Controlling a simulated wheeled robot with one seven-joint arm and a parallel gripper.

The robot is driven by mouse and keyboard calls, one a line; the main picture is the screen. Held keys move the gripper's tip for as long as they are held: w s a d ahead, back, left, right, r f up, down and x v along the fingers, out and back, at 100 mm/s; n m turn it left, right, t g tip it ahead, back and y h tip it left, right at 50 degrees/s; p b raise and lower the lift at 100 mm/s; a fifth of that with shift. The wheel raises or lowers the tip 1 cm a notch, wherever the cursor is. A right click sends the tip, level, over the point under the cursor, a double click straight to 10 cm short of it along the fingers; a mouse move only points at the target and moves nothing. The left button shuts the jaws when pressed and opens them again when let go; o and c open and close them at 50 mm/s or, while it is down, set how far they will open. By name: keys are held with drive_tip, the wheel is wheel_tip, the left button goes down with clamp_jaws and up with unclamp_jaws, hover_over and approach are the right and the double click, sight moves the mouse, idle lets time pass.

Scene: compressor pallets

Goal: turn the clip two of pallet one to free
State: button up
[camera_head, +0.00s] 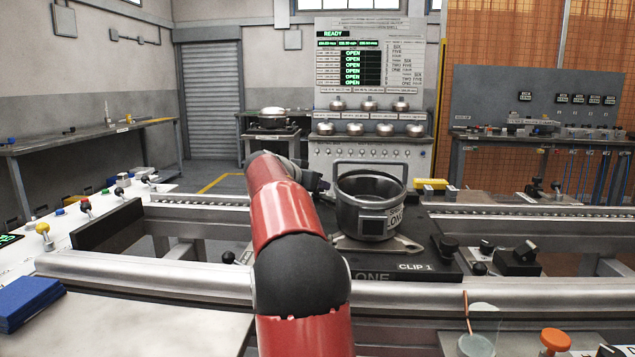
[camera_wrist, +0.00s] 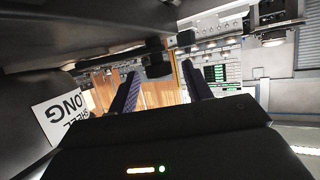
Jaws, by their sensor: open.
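Pallet one (camera_head: 350,277) is a dark plate marked ONE in the head view, on the roller line. A dark steel pot (camera_head: 368,190) stands upright on it, on a grey metal plate. A black knob (camera_head: 448,246) is beside the CLIP 1 label at the pallet's right. I see no label for clip two in either view. My gripper (camera_head: 314,182) is left of the pot, partly behind my red arm. In the wrist view my gripper (camera_wrist: 160,80) is open, its fingers apart. A dark block (camera_wrist: 154,62) shows between and beyond the fingertips; I cannot tell if it is clip two.
The pot's dark wall and white label (camera_wrist: 62,118) are close at the left of the wrist view. Black clamps (camera_head: 515,258) sit right of the pallet. A yellow block (camera_head: 431,184) is behind the pot. A display panel (camera_head: 361,60) reading READY stands at the back.

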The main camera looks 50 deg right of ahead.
drive_tip(key=shift+x, duration=1.05)
drive_tip(key=shift+c, duration=0.2)
clamp_jaws()
